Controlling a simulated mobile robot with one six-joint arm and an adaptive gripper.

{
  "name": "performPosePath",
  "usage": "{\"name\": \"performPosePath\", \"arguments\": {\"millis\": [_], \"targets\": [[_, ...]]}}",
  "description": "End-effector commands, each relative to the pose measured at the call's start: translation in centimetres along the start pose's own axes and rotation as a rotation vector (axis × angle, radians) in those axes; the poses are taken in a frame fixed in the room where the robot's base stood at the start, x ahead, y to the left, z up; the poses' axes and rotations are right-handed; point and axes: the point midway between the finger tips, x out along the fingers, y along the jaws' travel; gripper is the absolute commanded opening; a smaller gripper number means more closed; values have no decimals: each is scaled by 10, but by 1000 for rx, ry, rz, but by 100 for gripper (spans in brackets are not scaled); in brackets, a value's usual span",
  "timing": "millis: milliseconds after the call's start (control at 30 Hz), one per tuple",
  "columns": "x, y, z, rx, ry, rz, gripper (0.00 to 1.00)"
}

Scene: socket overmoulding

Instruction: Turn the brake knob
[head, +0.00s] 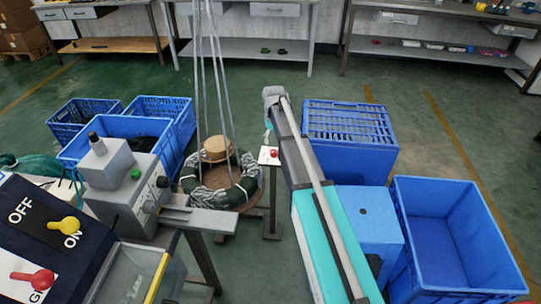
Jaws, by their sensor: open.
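Two lever-like knobs show at the lower left of the head view. A yellow knob (64,225) sits on a black plate marked OFF and ON, with its tip towards ON. A red knob (38,279) sits below it on a white plate with a partly cut-off label. A small red knob or button (271,154) also sits on a white plate on a stand near the middle. No readable label says which one is the brake knob. I cannot make out my gripper in this view.
A grey machine (120,185) with a green button stands beside the knob panel. A cable coil (218,185) lies behind it. Blue crates (455,240) stand left and right. Green floor (415,125) is free towards the benches.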

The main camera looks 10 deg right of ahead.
Motion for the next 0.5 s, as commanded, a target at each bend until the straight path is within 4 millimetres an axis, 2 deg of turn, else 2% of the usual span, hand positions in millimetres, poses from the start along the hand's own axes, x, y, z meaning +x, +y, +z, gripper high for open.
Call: {"name": "performPosePath", "arguments": {"millis": [33, 500], "targets": [[8, 0, 0, 0, 0, 0, 80], [44, 0, 0, 1, 0, 0, 80]]}}
